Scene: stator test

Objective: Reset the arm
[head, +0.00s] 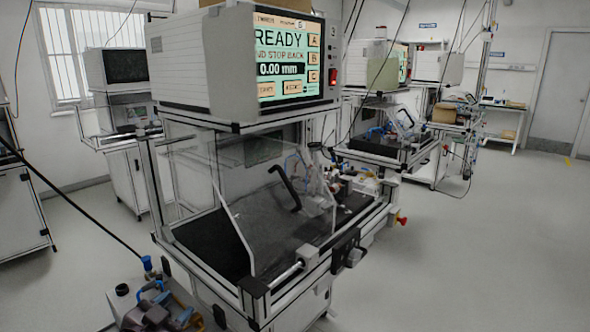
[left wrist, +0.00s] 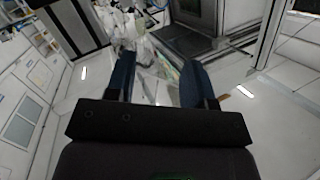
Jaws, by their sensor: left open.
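In the left wrist view my left gripper (left wrist: 158,63) points away from the camera. Its two dark blue fingers stand well apart, with nothing held between them. The room shows tilted behind the fingers, with pale floor and parts of the equipment beyond. In the head view I cannot clearly make out the left gripper among the cluttered parts at the bottom left. My right gripper shows in neither view.
The test station (head: 290,290) stands in the middle, its clear guard (head: 235,200) carrying a black handle (head: 284,188). Its monitor (head: 285,55) reads READY and 0.00 mm. Blue-capped parts (head: 150,290) lie low at left. Floor (head: 480,240) at right is clear.

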